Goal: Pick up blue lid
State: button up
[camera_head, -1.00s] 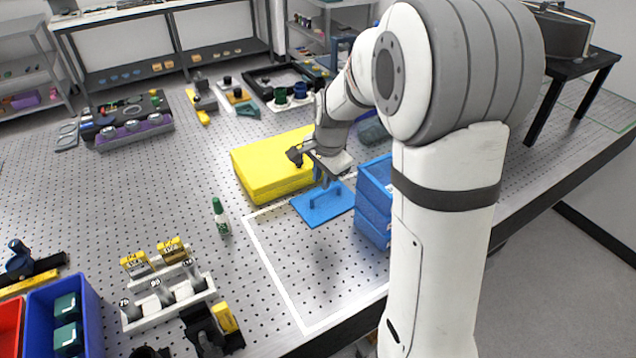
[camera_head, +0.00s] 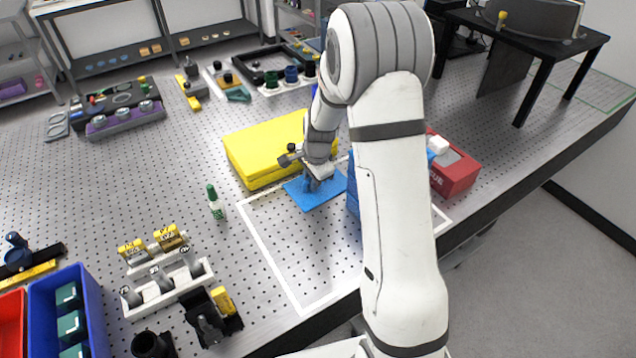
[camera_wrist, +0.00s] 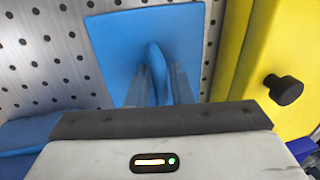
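The blue lid (camera_head: 310,199), a flat square plate with an upright handle, lies flat on the perforated table beside the yellow case (camera_head: 262,150). In the wrist view the lid (camera_wrist: 110,48) fills the upper middle, with its handle (camera_wrist: 157,60) standing up toward me. My gripper (camera_head: 311,184) is low over the lid. In the wrist view my gripper's fingers (camera_wrist: 161,80) are apart, one on each side of the handle. They hide its near part, and I cannot tell whether either finger touches it.
A blue bin (camera_head: 352,205) stands just right of the lid, mostly hidden by my arm. A red box (camera_head: 455,172) stands farther right. The yellow case with its black knob (camera_wrist: 284,89) is close beside my gripper. The white-outlined area (camera_head: 290,250) in front is clear.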

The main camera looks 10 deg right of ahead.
grip_shut()
dwell(0.3)
